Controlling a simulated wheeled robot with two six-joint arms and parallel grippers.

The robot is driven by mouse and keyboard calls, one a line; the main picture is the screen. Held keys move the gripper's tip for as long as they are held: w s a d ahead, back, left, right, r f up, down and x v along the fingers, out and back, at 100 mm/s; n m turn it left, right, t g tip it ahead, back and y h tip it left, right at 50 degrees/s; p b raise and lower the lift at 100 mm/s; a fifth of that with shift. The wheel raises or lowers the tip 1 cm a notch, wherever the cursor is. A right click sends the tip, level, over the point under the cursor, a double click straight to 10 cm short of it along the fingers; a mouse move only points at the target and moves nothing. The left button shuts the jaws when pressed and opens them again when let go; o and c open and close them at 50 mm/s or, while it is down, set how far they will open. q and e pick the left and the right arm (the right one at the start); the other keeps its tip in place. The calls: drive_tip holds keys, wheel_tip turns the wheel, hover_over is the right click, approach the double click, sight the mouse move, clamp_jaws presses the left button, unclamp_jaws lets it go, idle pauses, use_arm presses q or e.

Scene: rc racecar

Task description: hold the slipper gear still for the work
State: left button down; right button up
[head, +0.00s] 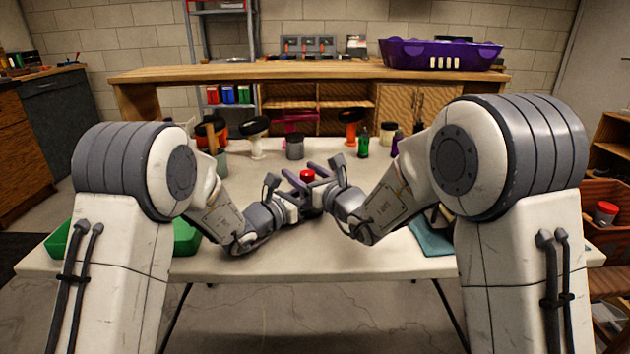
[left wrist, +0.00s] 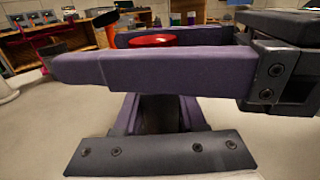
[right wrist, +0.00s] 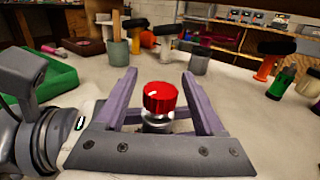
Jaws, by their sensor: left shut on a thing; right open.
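The slipper gear, as far as I can tell, is the small part with a ribbed red top (head: 307,175), above the middle of the table between my two grippers. In the right wrist view its red top (right wrist: 160,97) stands upright over a metallic lower part. My left gripper (head: 300,187) is shut on it from the left; its fingertips are mostly hidden. My right gripper (head: 320,184) reaches in from the right with its fingers open, one on each side of the part. In the left wrist view a purple finger crosses in front, and only a little red (left wrist: 152,40) shows behind it.
Behind the grippers stand a grey cup (head: 295,147), a green bottle (head: 362,145) and several black-topped items. A green tray (head: 187,238) lies at the left and a teal mat (head: 432,240) at the right. The table's front middle (head: 320,255) is clear.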

drive_tip(key=v, duration=1.1)
drive_tip(key=shift+r, duration=0.1)
drive_tip(key=w+n+g+y, duration=0.3)
drive_tip(key=n+g+y, duration=0.1)
drive_tip(key=w+a+n+g+y, duration=0.1)
drive_tip(key=w+g+y, duration=0.1)
drive_tip(key=shift+w+n, duration=0.3)
drive_tip(key=shift+n, duration=0.1)
drive_tip(key=shift+w+a+g, duration=0.1)
drive_tip(key=shift+a+g, duration=0.1)
drive_tip(key=shift+g, duration=0.2)
drive_tip(key=x, duration=0.7)
